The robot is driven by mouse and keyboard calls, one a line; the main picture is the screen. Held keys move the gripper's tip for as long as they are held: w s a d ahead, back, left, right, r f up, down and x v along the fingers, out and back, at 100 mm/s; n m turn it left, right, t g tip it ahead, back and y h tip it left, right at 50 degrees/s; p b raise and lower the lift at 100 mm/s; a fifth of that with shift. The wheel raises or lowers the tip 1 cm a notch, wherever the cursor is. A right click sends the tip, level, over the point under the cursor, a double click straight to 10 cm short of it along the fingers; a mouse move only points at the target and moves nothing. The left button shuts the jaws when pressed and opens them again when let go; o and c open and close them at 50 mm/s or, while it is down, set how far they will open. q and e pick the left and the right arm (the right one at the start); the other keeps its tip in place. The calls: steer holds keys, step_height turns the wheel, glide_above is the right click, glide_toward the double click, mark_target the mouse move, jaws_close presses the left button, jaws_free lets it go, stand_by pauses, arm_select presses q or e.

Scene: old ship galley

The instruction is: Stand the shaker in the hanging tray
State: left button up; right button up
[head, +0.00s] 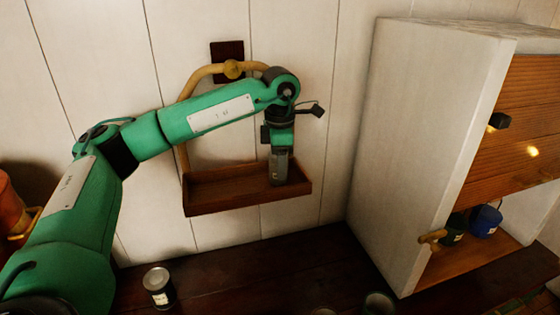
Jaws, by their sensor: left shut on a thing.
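My left gripper (280,150) points down over the right part of the hanging tray (225,197). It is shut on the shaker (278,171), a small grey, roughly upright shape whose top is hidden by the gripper. The shaker's lower end shows at the tray, near its right end; I cannot tell whether it touches the tray floor. The tray is a shallow wooden box hung from a curved tan hanger (187,88) on the wall. The rest of the tray looks empty. My right gripper is not in view.
A white cabinet (405,140) with a wooden slatted front stands on the right, with a blue container (485,220) inside. A copper vessel (12,212) is at the far left.

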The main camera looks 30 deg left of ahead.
arm_select(q)
steer(key=shift+f, duration=0.1)
steer(key=o, duration=1)
step_height(320, 180, up, 6)
steer(key=shift+w+f+b, duration=0.1)
steer(key=shift+f+b, duration=0.15)
steer(key=shift+b, duration=0.9)
step_height(320, 180, up, 6)
steer(key=shift+f, duration=0.2)
steer(key=shift+r, duration=0.6)
